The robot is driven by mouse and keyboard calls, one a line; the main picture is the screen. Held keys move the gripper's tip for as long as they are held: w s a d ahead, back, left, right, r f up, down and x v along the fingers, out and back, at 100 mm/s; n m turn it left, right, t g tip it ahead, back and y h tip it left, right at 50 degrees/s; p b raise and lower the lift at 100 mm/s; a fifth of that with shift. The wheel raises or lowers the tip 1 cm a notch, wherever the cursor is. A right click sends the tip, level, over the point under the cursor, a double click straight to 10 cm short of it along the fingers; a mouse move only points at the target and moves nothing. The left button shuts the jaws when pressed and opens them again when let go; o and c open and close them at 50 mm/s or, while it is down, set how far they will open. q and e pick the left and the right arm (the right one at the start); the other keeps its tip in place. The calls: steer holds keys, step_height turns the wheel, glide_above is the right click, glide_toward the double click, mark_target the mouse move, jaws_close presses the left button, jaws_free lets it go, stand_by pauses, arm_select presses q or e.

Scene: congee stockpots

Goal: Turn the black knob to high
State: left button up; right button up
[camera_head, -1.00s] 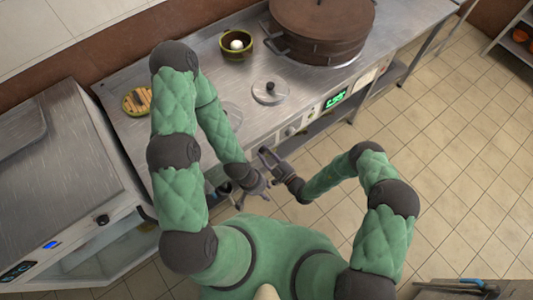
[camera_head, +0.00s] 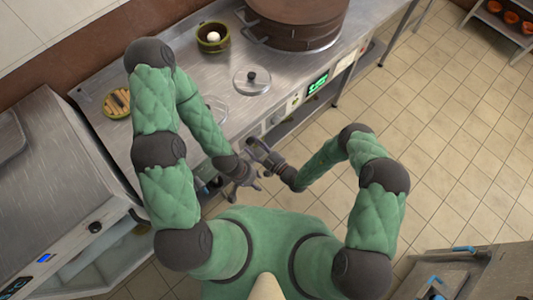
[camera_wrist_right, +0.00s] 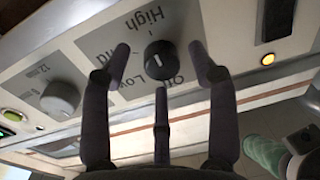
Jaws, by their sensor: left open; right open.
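The black knob (camera_wrist_right: 160,60) sits on the light front panel in the right wrist view. Its white mark points down in the picture, toward the "Off" label; "High" (camera_wrist_right: 140,20) is printed at the upper left of the knob. My right gripper (camera_wrist_right: 160,58) is open, with one fingertip on the left of the knob, one on the right and one below; I cannot tell whether any touches it. In the head view, my right gripper (camera_head: 257,151) is at the counter's front edge, and the knob cannot be made out. My left gripper (camera_head: 246,181) is open and empty just below it.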

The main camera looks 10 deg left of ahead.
steer(key=v, duration=1.1)
stand_by(0.4)
